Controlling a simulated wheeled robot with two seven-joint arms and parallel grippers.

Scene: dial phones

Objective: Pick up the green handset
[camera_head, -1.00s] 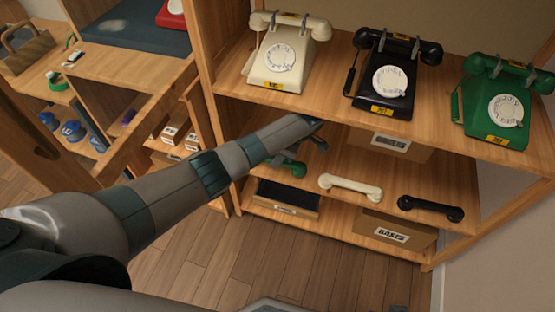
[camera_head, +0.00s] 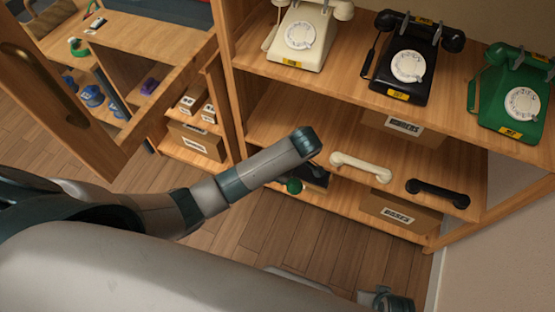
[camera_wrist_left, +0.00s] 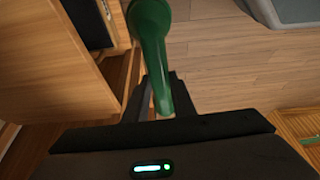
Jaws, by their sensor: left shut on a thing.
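The green handset (camera_wrist_left: 151,22) hangs between the fingers of my left gripper (camera_wrist_left: 160,92) in the left wrist view, its near end reaching down between them. In the head view only a small round green end of the handset (camera_head: 293,186) shows below my left wrist. My left arm hides the rest of it and most of the gripper. The left gripper is shut on the handset, in front of the middle shelf. My right gripper does not clearly show.
A cream handset (camera_head: 360,167) and a black handset (camera_head: 438,193) lie on the middle shelf. Cream (camera_head: 300,36), black (camera_head: 407,68) and green (camera_head: 521,104) dial phones stand on the top shelf. Boxes (camera_head: 396,211) sit below. Open floor (camera_head: 340,240) lies before the shelves.

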